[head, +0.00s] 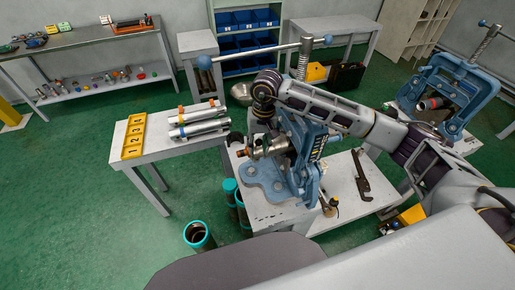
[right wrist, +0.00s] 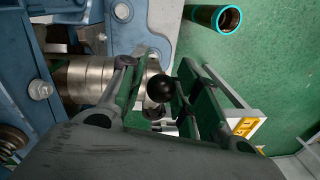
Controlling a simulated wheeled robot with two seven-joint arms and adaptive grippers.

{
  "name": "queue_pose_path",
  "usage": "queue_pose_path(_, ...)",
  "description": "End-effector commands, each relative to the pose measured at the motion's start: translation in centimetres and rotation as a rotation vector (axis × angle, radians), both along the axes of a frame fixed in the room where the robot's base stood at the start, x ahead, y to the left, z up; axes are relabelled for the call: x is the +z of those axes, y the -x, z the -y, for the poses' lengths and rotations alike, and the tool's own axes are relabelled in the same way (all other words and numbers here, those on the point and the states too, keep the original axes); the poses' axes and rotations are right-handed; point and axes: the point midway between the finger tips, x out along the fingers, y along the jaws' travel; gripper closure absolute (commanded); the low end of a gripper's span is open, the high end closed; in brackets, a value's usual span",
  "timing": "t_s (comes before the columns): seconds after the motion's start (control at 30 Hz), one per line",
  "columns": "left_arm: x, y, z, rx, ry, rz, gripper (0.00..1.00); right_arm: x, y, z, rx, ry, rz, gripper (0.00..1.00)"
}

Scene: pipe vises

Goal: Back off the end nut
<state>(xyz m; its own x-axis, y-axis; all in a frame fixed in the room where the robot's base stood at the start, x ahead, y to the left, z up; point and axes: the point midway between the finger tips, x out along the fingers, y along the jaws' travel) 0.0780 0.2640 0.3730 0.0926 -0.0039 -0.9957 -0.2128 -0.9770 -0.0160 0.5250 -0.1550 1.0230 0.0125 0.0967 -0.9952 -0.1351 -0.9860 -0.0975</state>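A blue pipe vise (head: 303,165) stands on the near bench, with a short metal pipe (head: 277,147) lying in its jaws. The pipe's left end (head: 243,153) is copper-coloured. I cannot tell for sure which ring is the end nut. In the right wrist view a wide silver ring (right wrist: 88,80) sits beside the blue vise frame. My right gripper (head: 258,138) points down close to the pipe's left end. In the right wrist view its fingers (right wrist: 168,75) are spread, with a black ball (right wrist: 160,88) between or behind them; contact is unclear. My left gripper is out of view.
The vise's long handle (head: 265,54) reaches over my right arm. Left stands a side table (head: 160,152) with steel pipes (head: 199,128) and a yellow numbered tray (head: 134,136). Teal-rimmed tubes (head: 199,235) stand on the floor. A second blue vise (head: 455,95) is at right.

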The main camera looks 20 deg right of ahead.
Motion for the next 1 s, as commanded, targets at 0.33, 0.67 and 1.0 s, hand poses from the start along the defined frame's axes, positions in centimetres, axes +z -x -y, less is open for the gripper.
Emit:
queue_pose_path(0.33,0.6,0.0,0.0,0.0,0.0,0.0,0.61,-2.6,-0.1,-0.2,-0.001,0.0,0.001,0.68)
queue_pose_path(0.67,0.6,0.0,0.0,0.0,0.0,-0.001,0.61,-2.9,-0.1,-0.3,0.0,0.0,0.001,0.68)
queue_pose_path(1.0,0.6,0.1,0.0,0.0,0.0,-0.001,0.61,-2.8,-0.1,-0.3,0.0,0.0,0.001,1.0)
